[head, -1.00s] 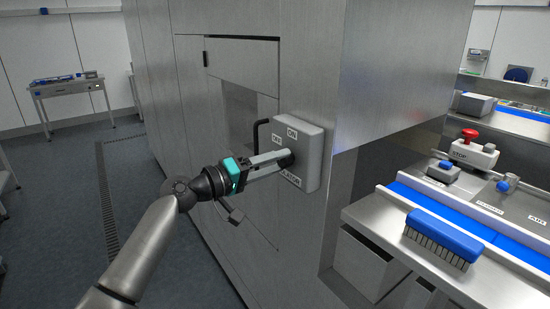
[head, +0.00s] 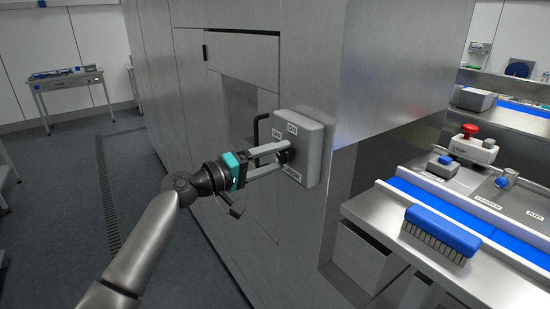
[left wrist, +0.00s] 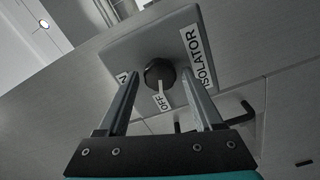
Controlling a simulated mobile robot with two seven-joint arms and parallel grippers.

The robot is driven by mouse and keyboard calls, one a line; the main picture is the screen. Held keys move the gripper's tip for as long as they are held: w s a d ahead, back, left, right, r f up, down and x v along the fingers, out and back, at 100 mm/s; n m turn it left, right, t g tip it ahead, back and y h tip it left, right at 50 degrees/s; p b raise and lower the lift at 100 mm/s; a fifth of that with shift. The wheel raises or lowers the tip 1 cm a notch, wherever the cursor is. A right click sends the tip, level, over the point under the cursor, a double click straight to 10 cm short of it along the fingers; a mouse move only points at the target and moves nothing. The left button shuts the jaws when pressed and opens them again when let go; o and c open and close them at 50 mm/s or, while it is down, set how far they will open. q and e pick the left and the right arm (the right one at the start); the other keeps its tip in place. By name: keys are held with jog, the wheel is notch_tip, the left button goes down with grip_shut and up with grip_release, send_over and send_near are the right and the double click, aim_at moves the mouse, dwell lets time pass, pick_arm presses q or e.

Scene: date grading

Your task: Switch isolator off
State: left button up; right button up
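The isolator (head: 313,152) is a grey box on the side of the steel cabinet, with ON and OFF labels. Its dark round knob (left wrist: 160,73) shows in the left wrist view, with a pale pointer mark directed at the OFF label (left wrist: 162,102). My left gripper (head: 284,157) is at the knob, which its fingers partly hide in the head view. In the left wrist view the fingers (left wrist: 159,76) stand apart on either side of the knob, with a visible gap to it. The left finger partly covers the ON label. My right gripper is out of view.
A black handle (head: 257,130) projects from the cabinet just left of the box. To the right, a bench (head: 372,222) carries a blue brush (head: 443,230), a blue belt and a red STOP button (head: 469,131). Open floor lies to the left.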

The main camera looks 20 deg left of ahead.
pick_arm(q)
jog(key=shift+o, duration=0.7)
jog(key=b+v, duration=0.4)
jog(key=v, duration=1.1)
jog(key=shift+s+a, duration=0.1)
